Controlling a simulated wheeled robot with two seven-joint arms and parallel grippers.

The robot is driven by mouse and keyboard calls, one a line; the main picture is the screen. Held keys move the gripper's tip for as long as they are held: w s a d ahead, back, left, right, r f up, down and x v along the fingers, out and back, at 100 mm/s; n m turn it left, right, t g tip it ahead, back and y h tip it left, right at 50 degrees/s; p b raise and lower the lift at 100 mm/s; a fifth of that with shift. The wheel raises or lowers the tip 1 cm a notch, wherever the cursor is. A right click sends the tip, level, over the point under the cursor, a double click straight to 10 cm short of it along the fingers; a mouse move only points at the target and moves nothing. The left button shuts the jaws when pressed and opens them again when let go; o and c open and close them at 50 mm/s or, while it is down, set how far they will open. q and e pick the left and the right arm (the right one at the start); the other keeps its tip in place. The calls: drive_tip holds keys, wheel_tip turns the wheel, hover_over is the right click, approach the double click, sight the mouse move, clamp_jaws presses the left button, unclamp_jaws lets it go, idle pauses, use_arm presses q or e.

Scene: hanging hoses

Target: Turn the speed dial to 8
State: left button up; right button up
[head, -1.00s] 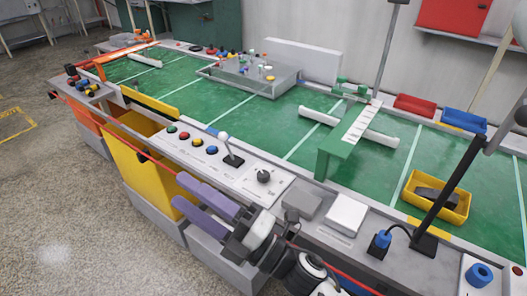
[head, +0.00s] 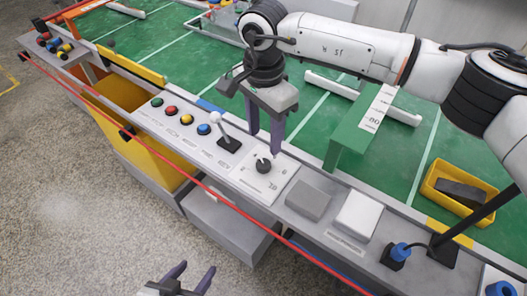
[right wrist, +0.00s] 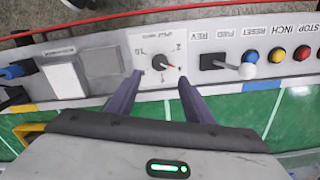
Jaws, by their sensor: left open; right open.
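The speed dial (head: 264,166) is a black round knob on a white plate (head: 279,182) on the front console. In the right wrist view the dial (right wrist: 165,60) has a red-tipped pointer directed to the right of that picture; the printed numbers are mostly too small to read. My right gripper (head: 265,143) reaches down from above, close to the dial. Its purple fingers (right wrist: 161,80) are open, and the dial lies between and just beyond their tips, apparently untouched. My left gripper (head: 190,277) is open and empty at the bottom edge, over the floor in front of the console.
A lever with a white ball (head: 216,118) stands beside the dial, with several coloured buttons (head: 187,119) beyond it. Grey (head: 309,204) and white (head: 359,215) boxes sit on the other side. A red cord (head: 200,184) runs along the console front.

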sight(264, 164)
wheel_tip(264, 164, down, 9)
drive_tip(key=shift+s+a+f+p, duration=0.1)
drive_tip(key=shift+p, duration=0.35)
drive_tip(key=shift+c, duration=0.4)
drive_tip(key=c, duration=1)
drive_tip(key=shift+o, duration=0.2)
